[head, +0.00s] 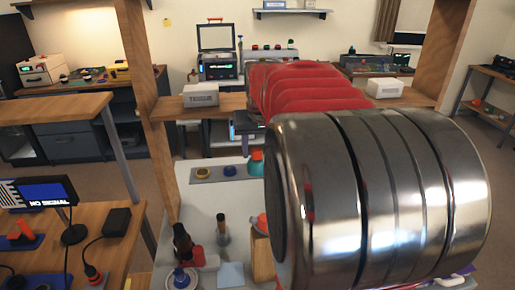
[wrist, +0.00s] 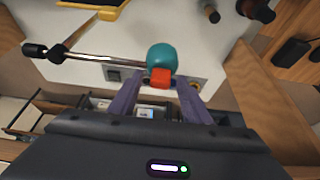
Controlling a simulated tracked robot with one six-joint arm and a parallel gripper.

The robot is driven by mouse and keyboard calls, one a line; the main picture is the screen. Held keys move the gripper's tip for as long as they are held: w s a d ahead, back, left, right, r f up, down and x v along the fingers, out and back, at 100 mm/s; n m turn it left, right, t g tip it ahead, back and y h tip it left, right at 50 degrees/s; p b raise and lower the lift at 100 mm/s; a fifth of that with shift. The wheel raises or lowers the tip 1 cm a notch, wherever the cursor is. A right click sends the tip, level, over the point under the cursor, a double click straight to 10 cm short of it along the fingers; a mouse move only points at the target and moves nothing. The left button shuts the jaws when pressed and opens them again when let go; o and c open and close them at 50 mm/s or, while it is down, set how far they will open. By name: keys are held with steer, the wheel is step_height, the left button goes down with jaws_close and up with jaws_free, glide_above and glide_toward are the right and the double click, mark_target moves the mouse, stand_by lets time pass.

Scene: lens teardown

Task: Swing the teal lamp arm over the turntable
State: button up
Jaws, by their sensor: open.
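The lamp arm shows in the wrist view as a chrome rod (wrist: 100,59) running left from a rounded teal end (wrist: 161,57) with a red tab (wrist: 160,78). A teal part (head: 256,168) also shows in the head view, partly hidden behind my arm. My gripper (wrist: 160,88) has two purple fingers, spread apart. The red tab lies between their tips in the picture, with gaps at the sides; I cannot tell whether they touch it. The head view hides my gripper. I cannot clearly make out the turntable.
A wooden post (head: 150,100) stands at left. My large metal arm link hides the right side of the worktop.

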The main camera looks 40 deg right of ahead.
steer(key=shift+c, duration=0.4)
jaws_close()
steer(key=shift+d, duration=0.25)
steer(key=shift+s+a, duration=0.1)
